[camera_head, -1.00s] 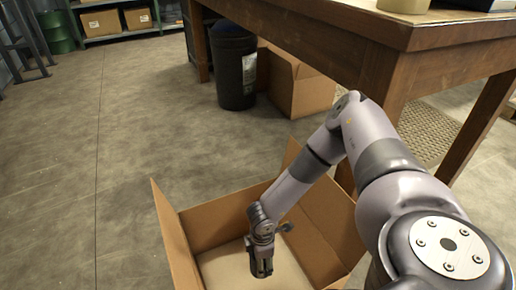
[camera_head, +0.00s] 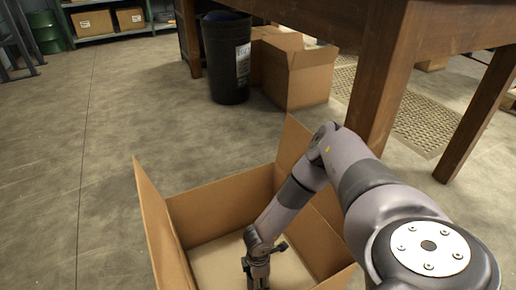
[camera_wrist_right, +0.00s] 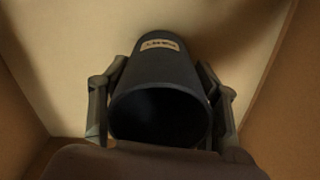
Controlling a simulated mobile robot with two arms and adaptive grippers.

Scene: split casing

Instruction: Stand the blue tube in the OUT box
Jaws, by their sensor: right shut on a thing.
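The tube (camera_wrist_right: 162,75) looks dark blue-black in the right wrist view, with a small pale label on its side and its open end facing the camera. My right gripper (camera_head: 258,272) is down inside an open cardboard box (camera_head: 225,190). In the right wrist view its fingers are closed on both sides of the tube, with the box floor and walls around it. No OUT marking shows on the box. In the head view the tube cannot be made out. Whether it touches the floor cannot be told. My left gripper is out of view.
A wooden workbench (camera_head: 425,30) stands at the right, its leg behind the box. A dark bin (camera_head: 226,60) and another cardboard box (camera_head: 297,75) stand beyond. A perforated mat (camera_head: 425,115) lies under the bench. The floor at the left is clear.

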